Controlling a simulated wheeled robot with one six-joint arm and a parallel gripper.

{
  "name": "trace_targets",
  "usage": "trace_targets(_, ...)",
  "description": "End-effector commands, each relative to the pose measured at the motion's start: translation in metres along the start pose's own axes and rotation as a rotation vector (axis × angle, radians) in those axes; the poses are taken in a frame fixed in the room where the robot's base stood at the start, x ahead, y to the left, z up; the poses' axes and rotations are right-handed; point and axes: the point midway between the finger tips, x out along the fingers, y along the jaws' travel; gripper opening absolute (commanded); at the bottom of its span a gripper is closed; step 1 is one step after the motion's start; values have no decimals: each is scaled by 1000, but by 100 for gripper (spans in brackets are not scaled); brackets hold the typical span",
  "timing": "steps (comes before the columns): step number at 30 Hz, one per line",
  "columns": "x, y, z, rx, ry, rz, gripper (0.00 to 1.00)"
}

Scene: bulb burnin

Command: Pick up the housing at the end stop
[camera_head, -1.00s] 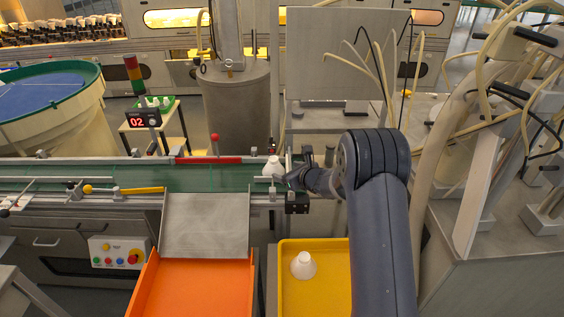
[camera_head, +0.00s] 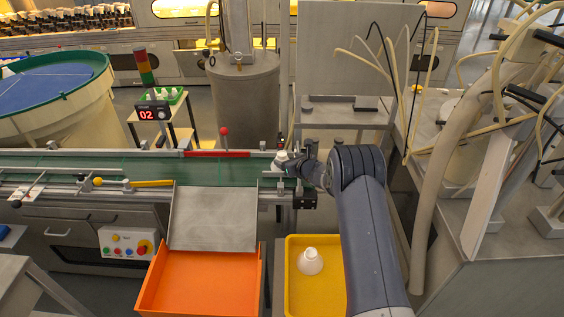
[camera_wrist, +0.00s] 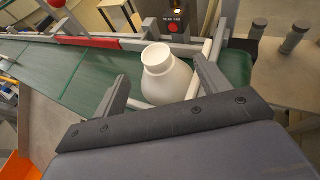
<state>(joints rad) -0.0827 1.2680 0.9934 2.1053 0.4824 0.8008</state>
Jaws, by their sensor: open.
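A white housing (camera_head: 280,158) stands at the right end of the green conveyor belt (camera_head: 110,166), by the end stop. In the wrist view the housing (camera_wrist: 166,76) is a white body with a narrower open neck, and it sits between my fingers. My gripper (camera_wrist: 162,84) is open, with one finger on each side of the housing; I cannot tell whether either finger touches it. In the head view my gripper (camera_head: 290,168) reaches the housing from the right and is partly hidden by my arm.
A yellow tray (camera_head: 296,298) holds another white housing (camera_head: 310,262). An orange tray (camera_head: 205,283) lies below a grey chute (camera_head: 213,218). A red-knobbed post (camera_head: 224,133) and a red bar (camera_head: 217,154) stand along the belt's far side. A display (camera_head: 153,112) reads 02.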

Motion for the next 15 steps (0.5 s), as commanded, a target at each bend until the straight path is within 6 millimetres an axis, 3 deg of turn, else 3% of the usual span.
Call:
trace_targets(7,27,2,1,-1,1,1,72)
trace_targets(15,36,2,1,0,1,-1,72)
